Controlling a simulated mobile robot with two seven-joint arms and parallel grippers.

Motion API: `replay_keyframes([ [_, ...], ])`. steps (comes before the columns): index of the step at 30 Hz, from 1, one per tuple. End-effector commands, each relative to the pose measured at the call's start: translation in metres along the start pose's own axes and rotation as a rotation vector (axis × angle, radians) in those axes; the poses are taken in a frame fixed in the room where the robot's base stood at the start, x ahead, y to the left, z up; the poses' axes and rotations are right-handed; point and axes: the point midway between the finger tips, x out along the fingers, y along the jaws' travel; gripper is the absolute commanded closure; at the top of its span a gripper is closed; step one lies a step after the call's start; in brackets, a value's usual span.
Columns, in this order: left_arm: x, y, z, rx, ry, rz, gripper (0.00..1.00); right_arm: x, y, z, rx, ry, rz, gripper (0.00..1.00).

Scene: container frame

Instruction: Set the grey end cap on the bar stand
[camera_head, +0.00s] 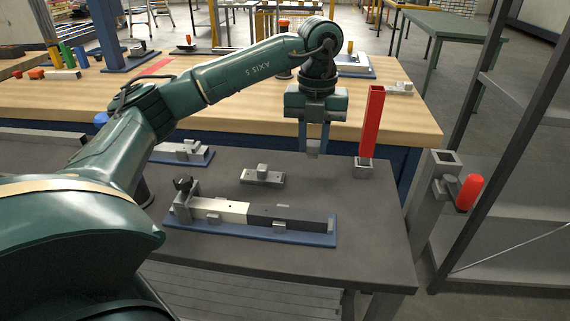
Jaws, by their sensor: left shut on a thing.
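My left gripper (313,142) points down above the dark table and is shut on a small grey piece, the grey end cap (313,149), which shows between and below its fingertips. The fingers partly hide the cap. The bar stand (364,169) is a small grey foot with a red square bar (373,120) standing upright in it, to the right of my gripper. The bar's top looks open and is higher than the held cap. The cap is apart from the bar. My right gripper is out of view.
A blue plate (328,241) carries a white and black bar with a clamp at the front of the dark table (350,210). A grey block with a post (262,177) lies behind it. A red-handled fixture (468,192) is at the right edge. A wooden bench (410,125) stands behind.

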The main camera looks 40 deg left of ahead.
Motion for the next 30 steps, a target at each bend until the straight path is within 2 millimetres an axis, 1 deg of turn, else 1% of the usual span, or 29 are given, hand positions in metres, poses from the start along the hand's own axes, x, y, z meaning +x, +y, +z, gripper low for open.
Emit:
replay_keyframes([
  [1, 0.013, 0.001, -0.001, 0.0, 0.004, 0.004, 0.95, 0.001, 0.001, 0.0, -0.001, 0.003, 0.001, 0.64],
  [4, 0.031, 0.001, -0.001, 0.0, 0.004, 0.003, 0.95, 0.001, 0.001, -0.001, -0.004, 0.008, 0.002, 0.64],
  [7, 0.043, 0.001, -0.001, 0.0, 0.002, 0.002, 0.95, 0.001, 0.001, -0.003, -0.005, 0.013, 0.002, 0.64],
  [11, 0.052, 0.0, -0.001, 0.0, 0.002, 0.002, 0.95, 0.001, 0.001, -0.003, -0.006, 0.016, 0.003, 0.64],
  [18, 0.083, 0.001, -0.001, 0.0, 0.002, 0.002, 0.95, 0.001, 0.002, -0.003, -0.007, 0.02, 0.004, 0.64],
  [20, 0.086, 0.0, -0.001, 0.0, 0.001, 0.0, 0.95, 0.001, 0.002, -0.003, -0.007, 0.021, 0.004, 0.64],
  [26, 0.086, 0.0, -0.001, 0.0, 0.0, 0.0, 0.95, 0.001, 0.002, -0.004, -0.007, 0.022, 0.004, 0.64],
  [30, 0.09, 0.0, -0.001, 0.0, 0.001, 0.0, 0.95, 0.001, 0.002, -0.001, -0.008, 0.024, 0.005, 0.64],
])
